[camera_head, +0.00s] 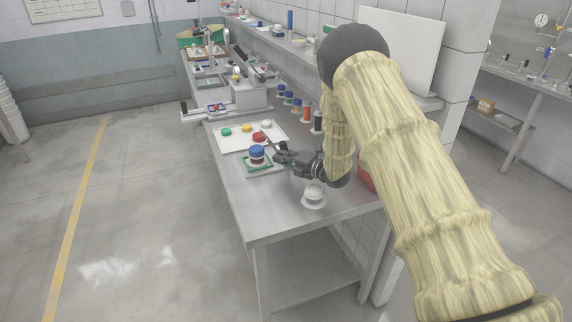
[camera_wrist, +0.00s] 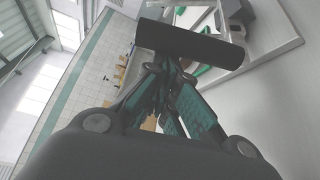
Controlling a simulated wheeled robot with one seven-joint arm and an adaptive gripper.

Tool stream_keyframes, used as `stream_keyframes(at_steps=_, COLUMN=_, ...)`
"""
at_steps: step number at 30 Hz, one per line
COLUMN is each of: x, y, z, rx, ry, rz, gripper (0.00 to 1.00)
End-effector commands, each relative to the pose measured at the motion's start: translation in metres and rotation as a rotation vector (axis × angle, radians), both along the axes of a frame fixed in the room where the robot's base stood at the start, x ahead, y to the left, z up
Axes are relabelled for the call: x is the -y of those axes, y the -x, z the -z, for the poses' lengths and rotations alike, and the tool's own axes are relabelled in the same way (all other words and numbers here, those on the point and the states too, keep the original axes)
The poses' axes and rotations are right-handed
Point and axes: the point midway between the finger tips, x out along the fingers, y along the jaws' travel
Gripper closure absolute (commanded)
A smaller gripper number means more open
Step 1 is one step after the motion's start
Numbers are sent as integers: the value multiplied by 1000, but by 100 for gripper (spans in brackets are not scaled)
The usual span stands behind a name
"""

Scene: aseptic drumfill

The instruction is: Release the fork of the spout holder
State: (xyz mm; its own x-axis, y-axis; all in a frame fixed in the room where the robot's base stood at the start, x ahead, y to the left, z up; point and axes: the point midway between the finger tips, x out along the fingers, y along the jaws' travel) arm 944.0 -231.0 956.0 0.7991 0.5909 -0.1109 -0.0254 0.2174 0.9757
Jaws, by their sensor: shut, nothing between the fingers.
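My gripper (camera_head: 276,149) is shut and empty. It points left above the front of the steel bench, close to a blue-lidded jar (camera_head: 257,152). In the wrist view its fingers (camera_wrist: 170,75), with teal pads, come together, and a dark cylinder (camera_wrist: 190,45) lies across the view just beyond the tips. I cannot tell what the cylinder belongs to. I cannot make out the spout holder's fork for certain in either view. A grey and white apparatus (camera_head: 249,96) stands farther back on the bench.
The jar stands on a small tray with a green border (camera_head: 250,168). A white tray (camera_head: 232,143) behind it holds coloured lids. A small white cup (camera_head: 314,195) stands at the front right. Several bottles (camera_head: 306,111) line the wall side. The bench's front left (camera_head: 265,215) is clear.

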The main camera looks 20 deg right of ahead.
Motion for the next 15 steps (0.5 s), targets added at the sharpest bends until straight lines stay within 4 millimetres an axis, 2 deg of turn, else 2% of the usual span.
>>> stream_keyframes(at_steps=1, x=2, y=-1, z=4, rx=-3, ry=-37, rz=1, gripper=100)
stream_keyframes(at_steps=10, x=18, y=-3, z=-5, rx=-26, ry=-246, rz=1, gripper=100)
stream_keyframes(at_steps=15, x=22, y=-3, z=-9, rx=-28, ry=-249, rz=0, gripper=100)
